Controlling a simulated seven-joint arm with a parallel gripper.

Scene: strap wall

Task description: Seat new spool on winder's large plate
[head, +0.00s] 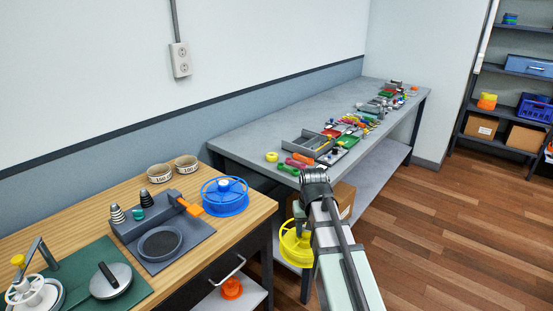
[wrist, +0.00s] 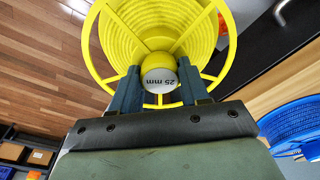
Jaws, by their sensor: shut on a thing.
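A yellow spool (head: 295,246) hangs in the air off the right end of the wooden bench. My gripper (wrist: 159,84) is shut on its hub, whose end reads "25 mm"; the spool fills the top of the wrist view (wrist: 112,62). On the bench, a grey base that looks like the winder (head: 196,232) carries a round dark plate (head: 160,243) that is empty. An orange bar (head: 188,206) sticks out behind the plate. I cannot tell for sure that this is the large plate. A blue spool (head: 222,196) stands right of the base.
A green mat (head: 92,258) at the left holds a grey disc with a black handle (head: 111,280) and a white spoked wheel (head: 28,290). Two labelled rings (head: 160,171) and stepped cones (head: 117,213) sit behind. A cluttered grey bench (head: 245,140) lies beyond.

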